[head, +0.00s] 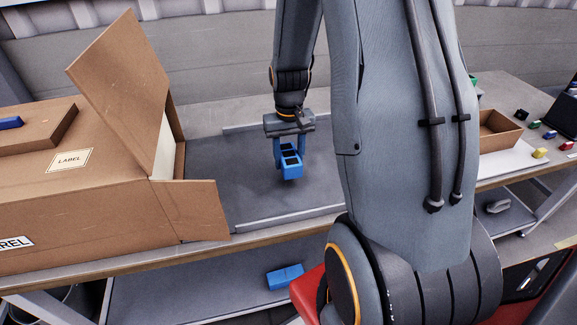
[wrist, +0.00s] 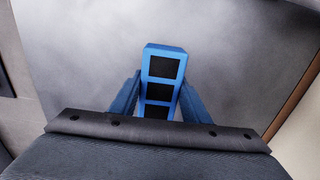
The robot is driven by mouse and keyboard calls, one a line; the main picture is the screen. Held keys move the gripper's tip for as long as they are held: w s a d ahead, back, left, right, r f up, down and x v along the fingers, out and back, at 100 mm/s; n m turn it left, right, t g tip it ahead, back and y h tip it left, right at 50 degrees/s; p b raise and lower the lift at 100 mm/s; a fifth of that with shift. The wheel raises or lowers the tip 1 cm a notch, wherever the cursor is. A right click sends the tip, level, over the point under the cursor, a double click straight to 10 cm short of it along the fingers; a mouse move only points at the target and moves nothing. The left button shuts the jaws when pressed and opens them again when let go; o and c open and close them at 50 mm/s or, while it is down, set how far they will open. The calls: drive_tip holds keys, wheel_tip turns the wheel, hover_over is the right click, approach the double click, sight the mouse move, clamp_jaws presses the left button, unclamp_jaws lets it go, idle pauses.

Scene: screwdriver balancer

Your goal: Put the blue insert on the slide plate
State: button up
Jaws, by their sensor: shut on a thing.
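The blue insert (head: 291,162) is a blue block with a row of square black openings. My gripper (head: 288,150) is shut on it, one blue finger on each side. It also shows between the fingers in the wrist view (wrist: 164,48), standing out past their tips. The slide plate looks to be the flat dark grey surface (head: 240,185) between two pale rails on the bench. The insert is over this plate, and a dark patch shows just under it. I cannot tell whether it touches the plate.
A large open cardboard box (head: 85,215) stands left of the plate, its flap raised. Another blue block (head: 285,277) lies on the lower shelf. A small cardboard tray (head: 500,135) and several small coloured parts are at the right. The plate around the insert is clear.

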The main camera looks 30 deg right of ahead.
drive_tip(key=shift+f+p, duration=0.3)
drive_tip(key=shift+f, duration=1.7)
drive_tip(key=o, duration=1)
drive_tip(key=shift+f, duration=0.1)
